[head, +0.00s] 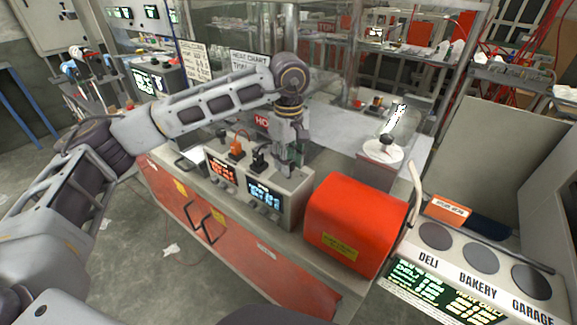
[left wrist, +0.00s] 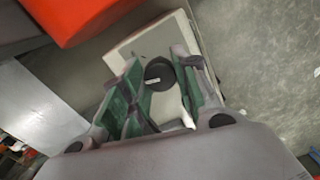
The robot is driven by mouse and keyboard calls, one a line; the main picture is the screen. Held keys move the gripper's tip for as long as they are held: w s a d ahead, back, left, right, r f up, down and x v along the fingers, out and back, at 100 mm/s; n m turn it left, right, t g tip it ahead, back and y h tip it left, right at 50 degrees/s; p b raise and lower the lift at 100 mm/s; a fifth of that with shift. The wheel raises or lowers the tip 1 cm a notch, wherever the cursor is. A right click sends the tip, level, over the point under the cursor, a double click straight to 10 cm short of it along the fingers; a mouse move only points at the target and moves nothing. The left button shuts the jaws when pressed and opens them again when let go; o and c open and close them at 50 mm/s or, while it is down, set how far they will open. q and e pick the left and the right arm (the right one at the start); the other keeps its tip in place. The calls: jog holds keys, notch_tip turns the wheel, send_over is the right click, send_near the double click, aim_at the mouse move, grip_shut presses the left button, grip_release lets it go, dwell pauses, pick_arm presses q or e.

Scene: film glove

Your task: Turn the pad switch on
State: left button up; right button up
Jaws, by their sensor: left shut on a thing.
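A pale control box (head: 287,195) with an orange-red display and a blue display stands on the bench. An orange switch or plug (head: 236,149) and a black one (head: 258,160) stand up from its top. My left gripper (head: 287,168) points down at the right part of the box top. In the left wrist view my left gripper (left wrist: 165,85) has its green-lined fingers on either side of a round black knob (left wrist: 159,73) and is shut on it. I cannot tell from the frames whether this is the pad switch or whether it is on. My right gripper is out of view.
A red rounded housing (head: 357,222) stands just right of the box, close to the gripper. Farther right are a white round pad (head: 383,150) and a counter with dark discs (head: 481,259). Clear panels stand behind.

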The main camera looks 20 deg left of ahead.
pick_arm(q)
jog(key=shift+w+m+b, duration=0.1)
jog(key=shift+m+b, duration=0.4)
jog(key=shift+m, duration=0.2)
jog(key=shift+m+b, duration=0.45)
jog(key=shift+m, duration=0.25)
jog(key=shift+m+b, duration=0.7)
jog(key=shift+m, duration=0.4)
jog(key=shift+r+m+b, duration=0.15)
jog(key=shift+m+b, duration=0.25)
jog(key=shift+m, duration=0.5)
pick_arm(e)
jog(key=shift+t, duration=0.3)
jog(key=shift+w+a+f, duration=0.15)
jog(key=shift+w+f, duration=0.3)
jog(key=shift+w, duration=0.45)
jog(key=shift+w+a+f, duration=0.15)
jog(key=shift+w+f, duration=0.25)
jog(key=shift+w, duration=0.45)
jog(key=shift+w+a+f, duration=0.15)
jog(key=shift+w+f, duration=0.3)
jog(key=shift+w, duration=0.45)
pick_arm(q)
jog(key=o, duration=1)
jog(key=shift+o, duration=0.2)
